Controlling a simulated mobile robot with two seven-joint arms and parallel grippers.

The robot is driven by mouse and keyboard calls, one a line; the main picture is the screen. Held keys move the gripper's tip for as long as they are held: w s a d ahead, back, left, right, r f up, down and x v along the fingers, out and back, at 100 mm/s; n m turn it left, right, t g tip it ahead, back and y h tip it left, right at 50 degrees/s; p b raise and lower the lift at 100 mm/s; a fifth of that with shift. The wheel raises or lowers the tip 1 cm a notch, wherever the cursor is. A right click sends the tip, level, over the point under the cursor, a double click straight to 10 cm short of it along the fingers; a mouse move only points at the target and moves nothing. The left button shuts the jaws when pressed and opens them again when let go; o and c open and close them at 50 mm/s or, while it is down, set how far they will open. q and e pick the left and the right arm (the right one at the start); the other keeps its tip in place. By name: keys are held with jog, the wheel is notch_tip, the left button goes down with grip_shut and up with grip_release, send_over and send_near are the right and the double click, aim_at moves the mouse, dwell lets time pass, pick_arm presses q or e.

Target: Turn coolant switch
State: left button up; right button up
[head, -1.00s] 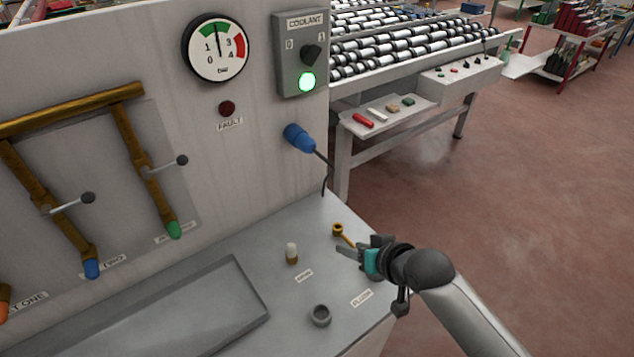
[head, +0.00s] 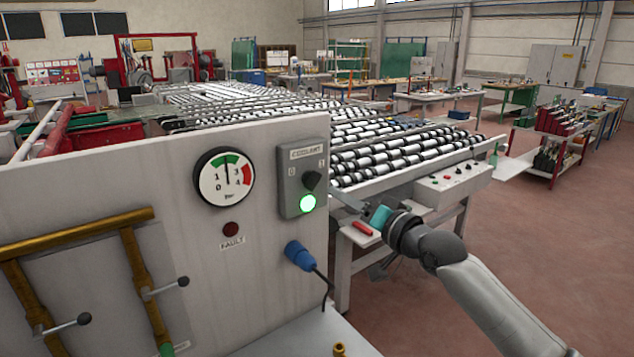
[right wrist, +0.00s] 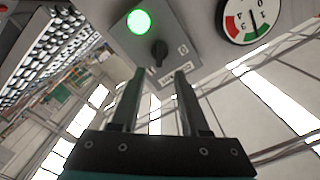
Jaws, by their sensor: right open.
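The coolant switch is a dark knob (head: 311,181) on a grey box (head: 288,192) at the right end of the white panel. The knob seems to point up toward the 1 mark. A green lamp (head: 307,203) below it is lit. My right gripper (head: 345,203) is open and empty, just right of the box and apart from it. In the right wrist view, upside down, the knob (right wrist: 159,52) lies just beyond and between the open fingertips (right wrist: 159,76). My left gripper is not in view.
A pressure gauge (head: 224,177) and a dark fault lamp (head: 231,229) are left of the box. A blue plug (head: 299,255) with a cable sticks out below it. A roller conveyor (head: 400,150) with a small control panel (head: 455,181) stands behind my gripper.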

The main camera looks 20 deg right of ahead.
aim_at(316, 183)
jog(key=x, duration=0.9)
jog(key=shift+w+a+f, duration=0.1)
jog(key=shift+w, duration=0.2)
grip_shut()
dwell(0.4)
